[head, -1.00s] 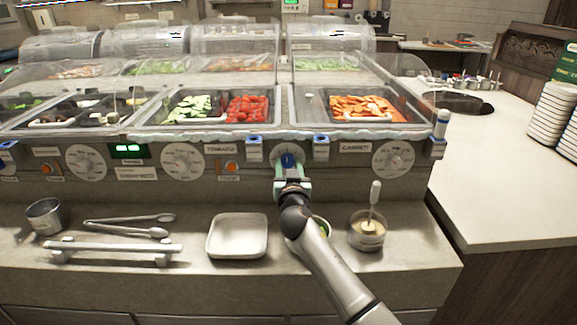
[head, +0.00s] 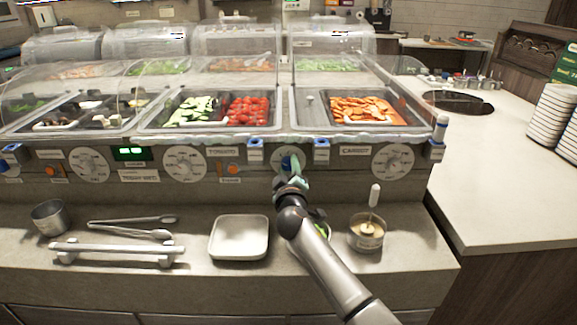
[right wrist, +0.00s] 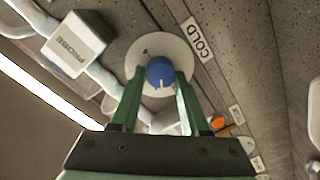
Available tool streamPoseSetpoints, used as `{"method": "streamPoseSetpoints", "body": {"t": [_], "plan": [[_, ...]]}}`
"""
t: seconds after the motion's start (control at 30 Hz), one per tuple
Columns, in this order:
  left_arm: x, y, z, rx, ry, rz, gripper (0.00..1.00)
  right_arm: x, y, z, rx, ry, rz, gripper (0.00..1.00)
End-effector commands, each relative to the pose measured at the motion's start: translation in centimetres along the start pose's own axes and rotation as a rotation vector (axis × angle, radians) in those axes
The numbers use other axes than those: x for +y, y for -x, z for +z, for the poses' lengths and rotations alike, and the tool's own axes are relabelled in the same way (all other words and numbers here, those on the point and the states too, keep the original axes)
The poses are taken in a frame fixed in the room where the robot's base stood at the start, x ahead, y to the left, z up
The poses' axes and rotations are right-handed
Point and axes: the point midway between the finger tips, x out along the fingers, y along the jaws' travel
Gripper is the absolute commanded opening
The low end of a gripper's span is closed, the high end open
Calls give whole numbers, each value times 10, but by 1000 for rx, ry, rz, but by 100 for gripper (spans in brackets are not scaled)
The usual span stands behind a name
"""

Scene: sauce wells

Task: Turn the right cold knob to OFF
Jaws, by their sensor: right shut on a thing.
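The right cold knob is a blue knob (right wrist: 160,73) on a round pale dial (right wrist: 178,52), beside a COLD label (right wrist: 196,40) in the right wrist view. In the head view the blue knob (head: 287,162) sits on the front panel, between two blue-topped holders. My right gripper (head: 290,172) reaches up to it from below. In the right wrist view its green fingers (right wrist: 158,84) lie on both sides of the blue knob and are shut on it. My left gripper is not in view.
Other white dials (head: 393,162) line the panel. On the counter below stand a white square dish (head: 239,238), a cup with a brush (head: 366,232), tongs (head: 132,228) and a metal cup (head: 48,217). A bowl of greens is partly hidden behind my right arm.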

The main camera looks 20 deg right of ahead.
Motion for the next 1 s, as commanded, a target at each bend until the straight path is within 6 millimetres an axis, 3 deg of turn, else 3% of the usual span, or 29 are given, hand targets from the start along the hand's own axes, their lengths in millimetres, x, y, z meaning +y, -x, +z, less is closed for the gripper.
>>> {"method": "streamPoseSetpoints", "body": {"t": [0.5,1.0], "plan": [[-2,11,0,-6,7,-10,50,0,0,-1,-22,418,5,0],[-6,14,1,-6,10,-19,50,-1,0,-1,-29,553,7,0]]}}
